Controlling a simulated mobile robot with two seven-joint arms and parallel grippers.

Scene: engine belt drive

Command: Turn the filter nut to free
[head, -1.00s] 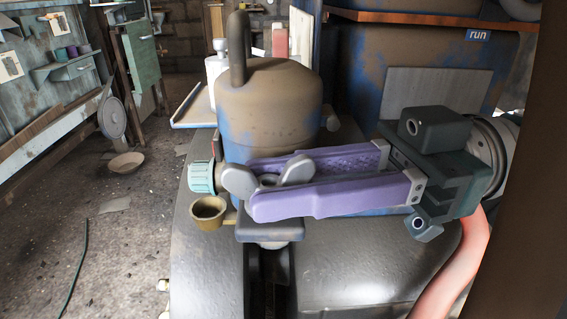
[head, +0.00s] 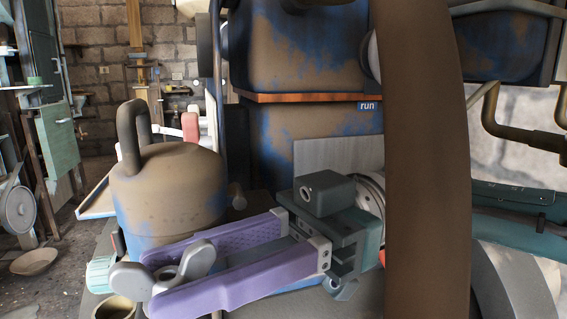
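The grey wing-shaped filter nut (head: 166,274) sits at the lower left of the head view, in front of the brown tank. My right gripper (head: 156,280) reaches in from the right. Its two long purple fingers are spread apart, one on each side of the nut. The nut's two wings lie roughly along the fingers, one wing near the fingertips. Whether either finger touches the nut is hard to see. What the nut sits on is mostly hidden. My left gripper is not in view.
The brown tank with a looped handle (head: 168,195) stands just behind the fingers. A ribbed teal cap (head: 99,274) and a small brass-coloured cup (head: 115,308) are left of the nut.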

